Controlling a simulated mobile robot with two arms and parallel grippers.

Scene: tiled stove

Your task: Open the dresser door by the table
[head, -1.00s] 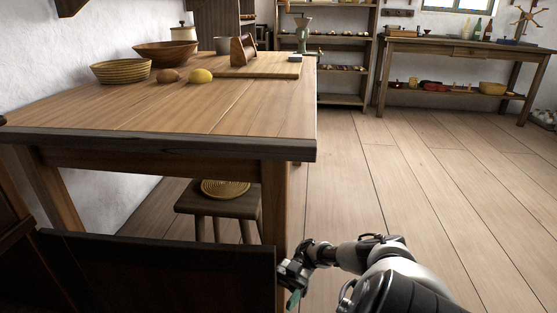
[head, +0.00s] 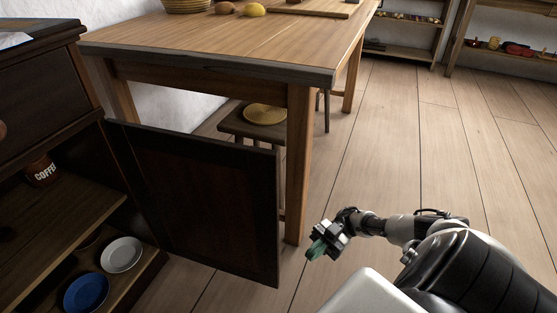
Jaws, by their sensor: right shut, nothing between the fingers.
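The dresser (head: 45,75) stands at the left in the head view. Its dark door (head: 205,205) stands wide open, swung out in front of the wooden table (head: 215,45). The dresser's inside is exposed, with shelves holding a coffee jar (head: 40,170), a white plate (head: 121,254) and a blue plate (head: 86,292). My right gripper (head: 316,249) is shut and empty, to the right of the door's free edge, with a visible gap between them. My left gripper is out of view.
A stool (head: 240,125) with a round woven mat (head: 265,114) stands under the table, behind the door. A table leg (head: 298,165) stands close to the door's free edge. The plank floor (head: 400,140) to the right is clear.

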